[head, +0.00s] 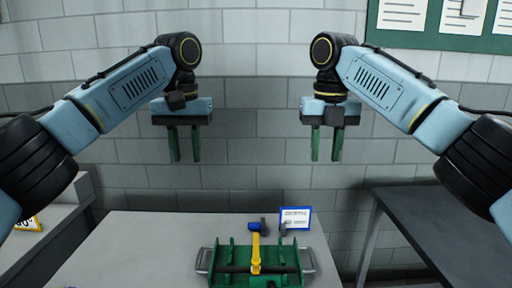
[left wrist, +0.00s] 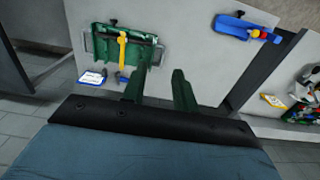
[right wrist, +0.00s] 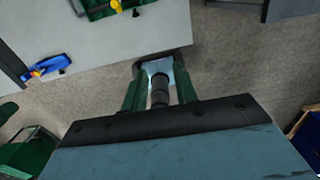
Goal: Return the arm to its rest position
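My left gripper (head: 185,160) hangs high over the left part of the table, fingers pointing down, open and empty. Its two green fingers also show apart in the left wrist view (left wrist: 157,76). My right gripper (head: 326,160) hangs at about the same height on the right, also open with nothing between its fingers in the head view. Its fingers are apart in the right wrist view (right wrist: 158,66), with a dark cylinder and a pale part seen between them, which I cannot identify. Both arms are bent, raised and roughly mirrored.
A green tray (head: 218,258) with a yellow-and-blue tool (head: 255,250) sits on the grey table (head: 140,240) below. A blue-framed card (head: 296,218) stands behind it. A dark side table (head: 440,225) is right. A blue tray (left wrist: 232,25) shows in the left wrist view.

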